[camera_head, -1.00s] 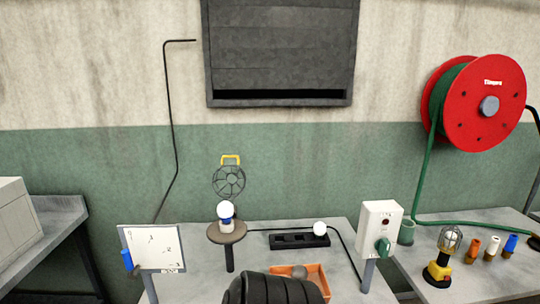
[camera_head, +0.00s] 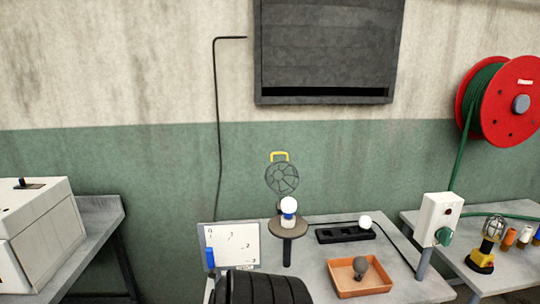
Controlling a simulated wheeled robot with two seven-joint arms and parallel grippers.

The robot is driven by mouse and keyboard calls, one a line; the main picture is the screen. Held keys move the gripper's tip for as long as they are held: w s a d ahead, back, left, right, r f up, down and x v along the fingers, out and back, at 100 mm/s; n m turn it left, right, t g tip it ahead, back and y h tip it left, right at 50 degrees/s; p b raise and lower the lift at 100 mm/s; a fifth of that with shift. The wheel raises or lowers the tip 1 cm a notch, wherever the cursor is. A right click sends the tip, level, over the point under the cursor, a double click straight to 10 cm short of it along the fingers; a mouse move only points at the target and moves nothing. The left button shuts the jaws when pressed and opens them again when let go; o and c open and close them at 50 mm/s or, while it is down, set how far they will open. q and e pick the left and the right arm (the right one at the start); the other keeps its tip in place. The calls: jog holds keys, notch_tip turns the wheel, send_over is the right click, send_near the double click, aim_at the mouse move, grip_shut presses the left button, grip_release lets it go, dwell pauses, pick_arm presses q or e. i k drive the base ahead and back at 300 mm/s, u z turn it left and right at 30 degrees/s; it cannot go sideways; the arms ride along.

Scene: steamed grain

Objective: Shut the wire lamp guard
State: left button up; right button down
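The wire lamp guard (camera_head: 282,178) is a round dark wire cage with a yellow handle (camera_head: 279,156) on top. It stands open, swung up behind a white bulb (camera_head: 288,205). The bulb sits in a blue and white socket (camera_head: 289,219) on a round brown stand (camera_head: 288,228). The bulb is uncovered. A black ribbed part of my own arm shows at the bottom edge of the view. Neither gripper's fingers show.
An orange tray (camera_head: 343,287) holding a dark bulb (camera_head: 360,267) sits right of the stand. A black rack (camera_head: 340,235) holds a white bulb (camera_head: 366,222). A whiteboard (camera_head: 235,246) stands left, a switch box (camera_head: 437,218) right. A caged lamp (camera_head: 486,245) is farther right.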

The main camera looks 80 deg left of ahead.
aim_at(280, 169)
jog(key=u, duration=1.8)
